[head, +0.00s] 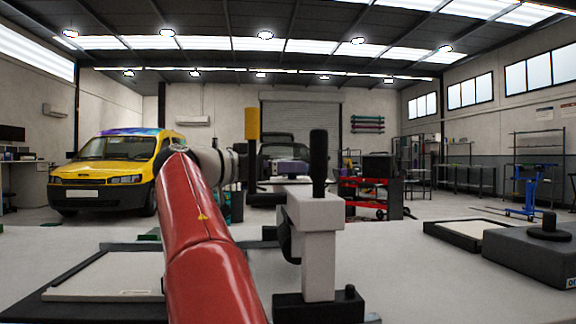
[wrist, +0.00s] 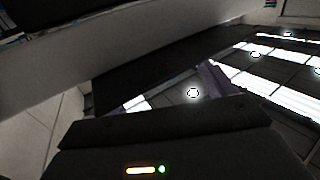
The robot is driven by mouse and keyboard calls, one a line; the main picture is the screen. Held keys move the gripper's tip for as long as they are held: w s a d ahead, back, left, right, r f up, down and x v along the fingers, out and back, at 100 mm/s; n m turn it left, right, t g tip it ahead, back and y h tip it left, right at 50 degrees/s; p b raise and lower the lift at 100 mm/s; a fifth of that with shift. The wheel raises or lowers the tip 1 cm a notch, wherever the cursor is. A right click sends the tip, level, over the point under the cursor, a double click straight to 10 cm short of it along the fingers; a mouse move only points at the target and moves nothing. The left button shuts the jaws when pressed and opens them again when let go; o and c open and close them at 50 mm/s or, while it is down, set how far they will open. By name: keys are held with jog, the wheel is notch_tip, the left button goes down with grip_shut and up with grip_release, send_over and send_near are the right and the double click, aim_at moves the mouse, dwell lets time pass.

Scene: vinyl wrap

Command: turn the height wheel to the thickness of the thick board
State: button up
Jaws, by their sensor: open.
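A pale upright post with a block-shaped head (head: 315,215) stands near the middle of the bench in the head view, with a black handle (head: 319,163) on top. It rises from a black base (head: 318,306) with a small knob. A dark rounded part (head: 287,242) on the post's left side may be the height wheel. A flat pale board (head: 110,276) lies on a black tray at left; I cannot tell its thickness. My gripper (wrist: 190,88) is open in the wrist view, tilted, with nothing seen held. In the head view its jaws cannot be made out clearly beyond my red arm.
A second pale board (head: 475,231) lies in a dark tray at right. A dark grey box (head: 535,253) with a black knob stands at the right edge. A yellow van (head: 110,172) stands behind at left.

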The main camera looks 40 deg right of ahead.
jog(key=shift+d, duration=1.05)
jog(key=shift+c, duration=0.3)
jog(key=c, duration=0.9)
jog(key=g+p, duration=0.1)
jog(key=m+g+p, duration=0.2)
jog(key=shift+w+r+p, duration=0.3)
jog(key=shift+r, duration=0.05)
jog(key=m+g+y+p, duration=0.1)
jog(key=g+p, duration=0.1)
jog(key=shift+m+g, duration=0.4)
jog(key=shift+d+f+m+g+y+p, duration=0.1)
jog(key=shift+f+m+g+y+p, duration=0.25)
jog(key=shift+g+p, duration=0.2)
